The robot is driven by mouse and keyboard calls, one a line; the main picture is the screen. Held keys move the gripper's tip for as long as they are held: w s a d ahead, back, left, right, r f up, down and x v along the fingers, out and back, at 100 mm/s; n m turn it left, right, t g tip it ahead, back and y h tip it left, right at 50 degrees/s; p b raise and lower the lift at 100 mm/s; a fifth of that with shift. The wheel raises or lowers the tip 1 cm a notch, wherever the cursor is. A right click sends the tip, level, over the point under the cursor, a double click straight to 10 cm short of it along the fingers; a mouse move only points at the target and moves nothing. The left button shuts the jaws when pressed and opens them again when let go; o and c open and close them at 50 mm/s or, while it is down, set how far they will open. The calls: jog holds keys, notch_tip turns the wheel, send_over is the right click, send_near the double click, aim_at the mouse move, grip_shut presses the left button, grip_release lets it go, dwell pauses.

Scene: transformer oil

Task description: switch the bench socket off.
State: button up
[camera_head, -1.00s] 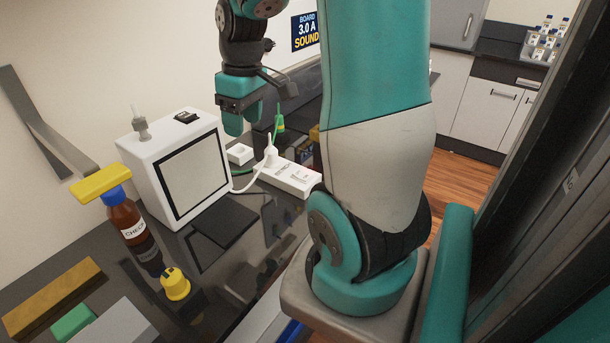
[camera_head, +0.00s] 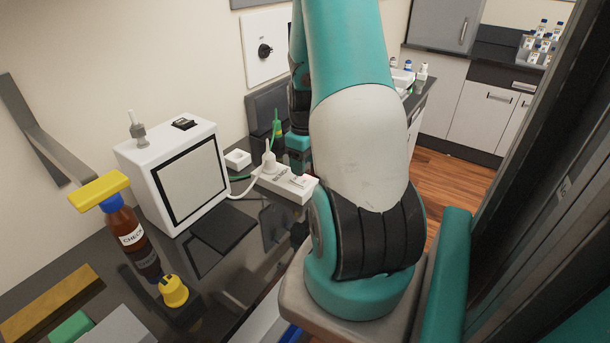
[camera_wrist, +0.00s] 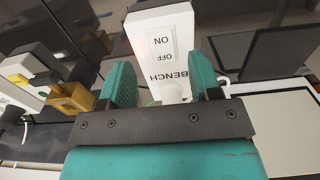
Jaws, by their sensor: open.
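The bench socket (camera_head: 287,182) is a white block on the dark bench, with a white plug and cable in its far-left end. In the wrist view the bench socket (camera_wrist: 146,20) shows the word BENCH and a rocker switch (camera_wrist: 161,48) marked ON and OFF, with a faint red glow at its edge. My gripper (camera_wrist: 161,78) is open, its two teal fingers apart on either side of the socket's lower part in that view. Touch cannot be told. In the head view my arm hides most of the gripper.
A white box with a framed panel (camera_head: 189,185) stands left of the socket. A brown bottle (camera_head: 123,225) with a yellow piece on top and a yellow-capped item (camera_head: 173,291) stand nearer. A wall panel with a black knob (camera_head: 265,50) is at the back.

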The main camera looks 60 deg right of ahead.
aim_at(305, 182)
notch_tip(305, 182, down, 5)
jog(key=shift+f, duration=0.1)
dwell(0.3)
